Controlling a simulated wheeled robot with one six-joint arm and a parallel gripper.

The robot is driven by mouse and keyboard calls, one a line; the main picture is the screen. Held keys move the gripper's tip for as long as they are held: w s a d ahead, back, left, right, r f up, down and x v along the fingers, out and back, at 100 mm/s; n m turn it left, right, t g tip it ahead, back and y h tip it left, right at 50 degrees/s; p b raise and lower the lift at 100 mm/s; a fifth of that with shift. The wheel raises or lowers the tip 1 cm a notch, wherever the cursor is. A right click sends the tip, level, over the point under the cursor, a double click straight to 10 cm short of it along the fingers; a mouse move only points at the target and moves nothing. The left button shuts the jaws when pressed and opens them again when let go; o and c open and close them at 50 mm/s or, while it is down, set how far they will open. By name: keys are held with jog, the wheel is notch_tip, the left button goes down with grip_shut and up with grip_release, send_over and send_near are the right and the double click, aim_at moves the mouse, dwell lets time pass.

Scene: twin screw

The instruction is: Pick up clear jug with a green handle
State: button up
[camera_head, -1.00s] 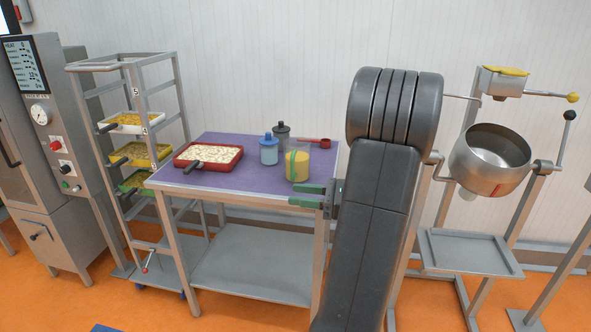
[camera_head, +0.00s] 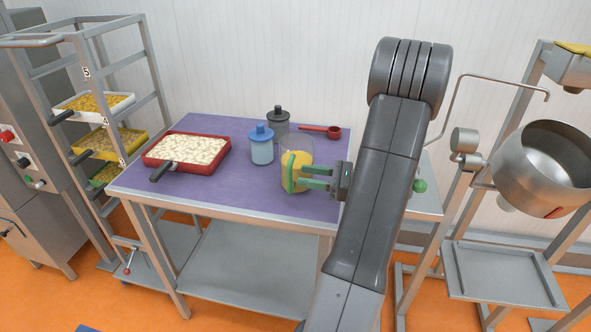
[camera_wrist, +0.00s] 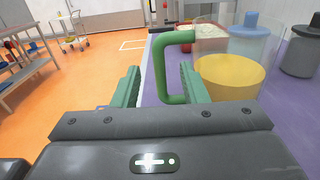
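The clear jug (camera_head: 302,158) with yellow contents stands upright on the purple-topped table (camera_head: 235,190). Its green handle (camera_head: 290,174) faces the front of the table. My gripper (camera_head: 312,178) has its green fingers level with the jug, at its right front side. In the wrist view the jug (camera_wrist: 228,78) is right of centre. Its handle (camera_wrist: 159,75) shows between my two open fingers (camera_wrist: 158,84), closer to the right one. The fingers are apart; I cannot tell whether either touches the handle.
A blue-lidded jar (camera_head: 262,148) and a dark-lidded jar (camera_head: 278,124) stand behind the jug. A red tray (camera_head: 188,165) lies to the left and a red scoop (camera_head: 333,132) at the back right. A tray rack (camera_head: 148,70) stands left of the table.

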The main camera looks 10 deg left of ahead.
jog(key=a+p, duration=0.1)
jog(key=a, duration=0.6)
jog(key=shift+a, duration=0.25)
jog(key=shift+w+r, duration=0.1)
grip_shut()
jog(key=shift+r, duration=0.1)
dwell(0.9)
